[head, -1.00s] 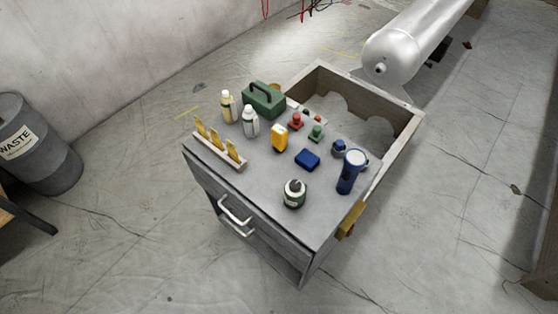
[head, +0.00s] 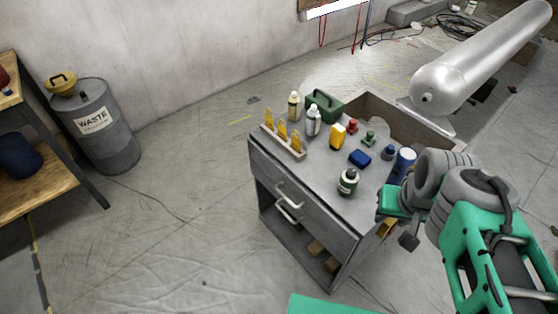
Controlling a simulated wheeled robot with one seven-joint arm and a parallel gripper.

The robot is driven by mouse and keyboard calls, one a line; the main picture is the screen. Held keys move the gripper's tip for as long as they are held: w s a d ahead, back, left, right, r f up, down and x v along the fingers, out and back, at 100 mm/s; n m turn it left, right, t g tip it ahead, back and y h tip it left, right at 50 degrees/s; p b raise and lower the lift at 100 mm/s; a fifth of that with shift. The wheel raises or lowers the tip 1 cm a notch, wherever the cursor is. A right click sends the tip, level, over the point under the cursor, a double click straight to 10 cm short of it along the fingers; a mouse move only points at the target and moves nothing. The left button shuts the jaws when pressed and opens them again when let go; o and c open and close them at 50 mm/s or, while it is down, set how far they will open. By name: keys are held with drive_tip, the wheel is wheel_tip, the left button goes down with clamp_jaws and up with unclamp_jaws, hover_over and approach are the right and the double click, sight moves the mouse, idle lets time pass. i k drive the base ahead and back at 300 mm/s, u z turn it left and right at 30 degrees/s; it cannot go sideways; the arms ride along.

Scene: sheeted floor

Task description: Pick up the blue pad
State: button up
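The blue pad (head: 360,158) is a small dark blue block lying flat on the grey top of the cabinet (head: 318,172). My green and grey arm has come in at the right, beside the cabinet's right side. My gripper is around the arm's left end near the cabinet edge, but its fingers cannot be made out. Nothing covers the pad.
White bottles (head: 313,121), a green toolbox (head: 324,105) and a rack of yellow-handled tools (head: 283,139) stand along the back left. Small red (head: 352,127) and green (head: 369,139) pieces stand behind the pad. A waste barrel (head: 96,125) and shelf stand far left.

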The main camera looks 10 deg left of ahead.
sight(358, 158)
drive_tip(key=u, duration=1.5)
drive_tip(key=i, duration=1)
